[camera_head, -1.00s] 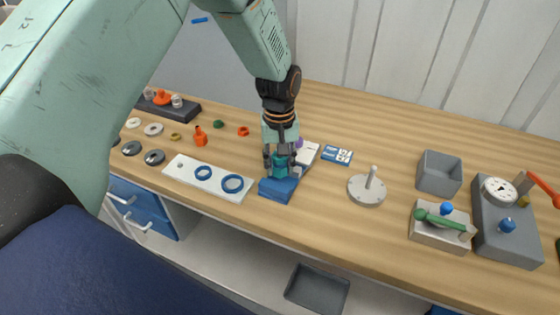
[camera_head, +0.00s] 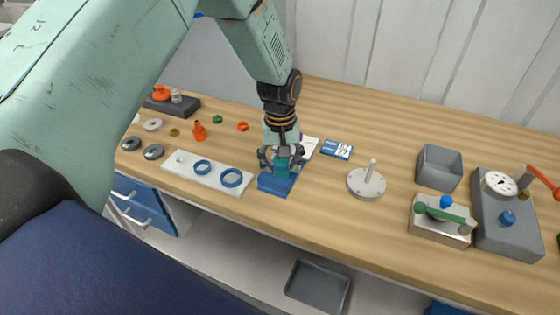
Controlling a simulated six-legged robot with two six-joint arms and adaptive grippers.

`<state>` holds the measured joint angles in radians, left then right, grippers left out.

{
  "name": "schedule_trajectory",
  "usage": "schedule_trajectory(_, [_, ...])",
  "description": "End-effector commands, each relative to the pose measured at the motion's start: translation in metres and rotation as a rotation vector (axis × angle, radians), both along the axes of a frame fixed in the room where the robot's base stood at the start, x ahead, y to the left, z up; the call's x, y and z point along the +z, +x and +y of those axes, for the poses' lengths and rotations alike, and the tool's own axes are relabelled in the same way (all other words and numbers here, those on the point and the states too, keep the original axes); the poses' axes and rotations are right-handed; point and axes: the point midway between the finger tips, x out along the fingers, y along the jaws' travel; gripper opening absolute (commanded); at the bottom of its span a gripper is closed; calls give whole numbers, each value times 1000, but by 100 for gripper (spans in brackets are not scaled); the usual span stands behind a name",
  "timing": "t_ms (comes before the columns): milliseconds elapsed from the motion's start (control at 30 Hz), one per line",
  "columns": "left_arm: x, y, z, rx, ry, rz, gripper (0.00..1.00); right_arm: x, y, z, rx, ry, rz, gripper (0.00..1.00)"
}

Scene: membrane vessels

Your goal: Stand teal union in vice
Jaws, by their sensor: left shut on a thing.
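The teal union (camera_head: 282,168) is a small teal piece at the blue vice (camera_head: 274,185), near the front edge of the bench. My left gripper (camera_head: 282,160) points down over the vice and is shut on the teal union. The union looks upright at the vice; its lower end and the jaw gap are hidden, so I cannot tell how deep it sits. My right gripper is not in view.
A white plate with blue rings (camera_head: 208,173) lies just left of the vice. A blue-and-white card (camera_head: 337,150) and a grey disc with a post (camera_head: 367,182) are to the right.

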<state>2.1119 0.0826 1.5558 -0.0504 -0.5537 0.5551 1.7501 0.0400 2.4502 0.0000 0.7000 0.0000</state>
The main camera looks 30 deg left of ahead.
Motion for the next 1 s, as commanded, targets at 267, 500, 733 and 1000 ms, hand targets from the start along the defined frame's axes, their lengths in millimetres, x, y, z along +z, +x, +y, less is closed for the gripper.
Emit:
schedule_trajectory(267, [-6,-7,1,-1,1,20,62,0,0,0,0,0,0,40])
schedule_trajectory(500, [-5,-5,1,-1,1,17,62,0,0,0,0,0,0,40])
schedule_trajectory(733, [-3,-4,1,-1,1,13,62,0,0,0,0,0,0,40])
schedule_trajectory(1000, [-2,-2,1,-1,2,8,62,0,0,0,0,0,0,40])
